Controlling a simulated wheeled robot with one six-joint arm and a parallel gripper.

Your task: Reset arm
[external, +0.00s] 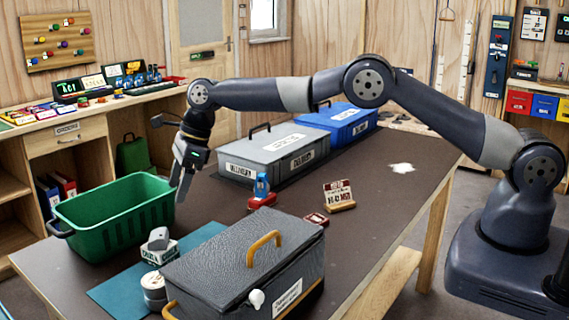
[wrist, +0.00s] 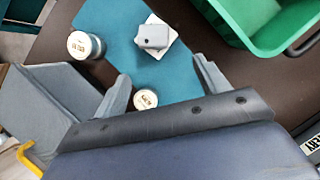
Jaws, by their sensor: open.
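My gripper (external: 183,184) hangs pointing down from my outstretched arm, at the right rim of the green crate (external: 85,212) in the external view. In the wrist view its two grey fingers (wrist: 162,70) are spread apart. Nothing is held between them. Below lies a teal mat (wrist: 120,22) bearing a small grey item on a white block (wrist: 154,36). One white-lidded tin (wrist: 145,99) shows low between the fingers, and another (wrist: 84,45) stands to the left. The green crate also shows at the upper right of the wrist view (wrist: 262,36).
A dark lidded case (external: 235,262) with an orange handle stands at the front of the table. A grey toolbox (external: 272,152) and a blue one (external: 340,122) stand at the back. A blue-and-red item (external: 262,192) and a small sign (external: 338,196) stand mid-table. The right side is mostly clear.

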